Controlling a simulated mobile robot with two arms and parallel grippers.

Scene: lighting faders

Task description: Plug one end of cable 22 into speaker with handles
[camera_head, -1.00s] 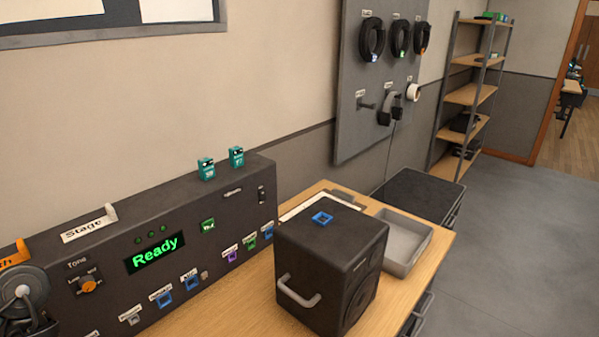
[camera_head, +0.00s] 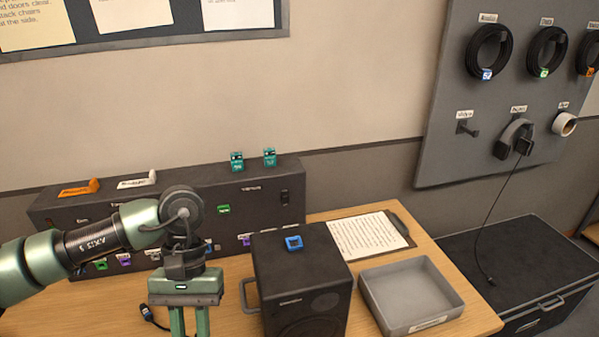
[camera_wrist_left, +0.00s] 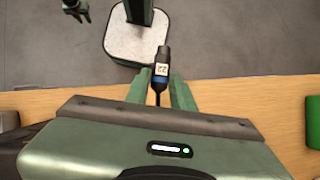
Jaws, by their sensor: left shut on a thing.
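My left gripper (camera_head: 190,325) hangs over the table, just left of the speaker with handles (camera_head: 300,290). In the left wrist view its fingers (camera_wrist_left: 160,88) are shut on a dark plug with a blue band and a "22" label, the end of cable 22 (camera_wrist_left: 161,66). The speaker is a black box with a grey handle (camera_head: 249,296) on its left side and a blue square socket (camera_head: 293,243) on top. Another dark and blue cable end (camera_head: 148,312) shows left of the gripper. A small dark shape at the wrist view's top left looks like my right gripper (camera_wrist_left: 76,10); its jaws are unclear.
A grey tray (camera_head: 447,290) and a clipboard (camera_head: 385,232) lie right of and behind the speaker. A dark console (camera_head: 300,192) with coloured sockets runs along the wall behind. Coiled cables (camera_head: 489,50) hang on a grey board (camera_head: 450,90).

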